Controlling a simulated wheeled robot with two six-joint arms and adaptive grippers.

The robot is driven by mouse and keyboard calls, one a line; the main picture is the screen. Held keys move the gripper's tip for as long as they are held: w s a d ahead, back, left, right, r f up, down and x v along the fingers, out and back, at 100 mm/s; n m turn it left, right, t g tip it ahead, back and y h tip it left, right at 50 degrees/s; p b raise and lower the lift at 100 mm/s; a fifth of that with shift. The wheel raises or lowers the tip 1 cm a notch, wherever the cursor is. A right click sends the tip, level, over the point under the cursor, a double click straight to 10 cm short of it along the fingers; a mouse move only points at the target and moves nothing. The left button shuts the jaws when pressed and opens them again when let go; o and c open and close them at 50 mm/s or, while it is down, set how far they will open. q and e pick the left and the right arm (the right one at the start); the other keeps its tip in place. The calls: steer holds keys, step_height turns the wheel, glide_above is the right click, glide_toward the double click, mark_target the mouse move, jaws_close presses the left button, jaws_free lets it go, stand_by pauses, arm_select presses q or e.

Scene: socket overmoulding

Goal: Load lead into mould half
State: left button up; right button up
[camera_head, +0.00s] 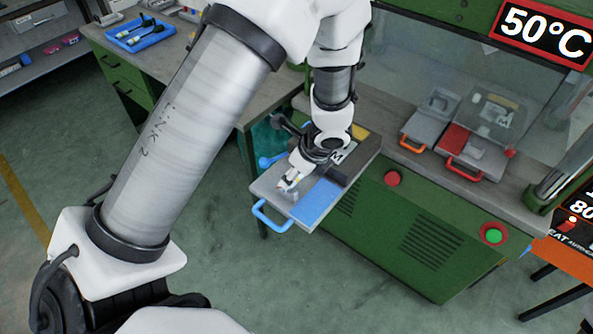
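A grey mould half (268,188) with a blue handle (270,217) lies flat at the front edge of the green machine's bench. A blue panel (318,203) covers part of its top. My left gripper (289,184) points down just above the grey plate, left of the blue panel. Small white and orange bits show at its fingertips. They are too small to tell whether they are the lead or part of the fingers, and the finger opening is unclear. No lead can be made out for sure. My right gripper is out of view.
A grey mould part with an orange handle (412,147) and a red-handled one (475,172) stand further back on the bench. A blue tray (157,35) with small parts is on the left workbench. Red (393,178) and green (493,236) buttons are on the machine front.

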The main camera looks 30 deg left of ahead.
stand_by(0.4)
arm_select(q)
steer(key=o, duration=1.2)
steer(key=shift+r, duration=0.1)
steer(key=v, duration=1.1)
steer(key=shift+d+r, duration=0.25)
steer(key=shift+r, duration=0.05)
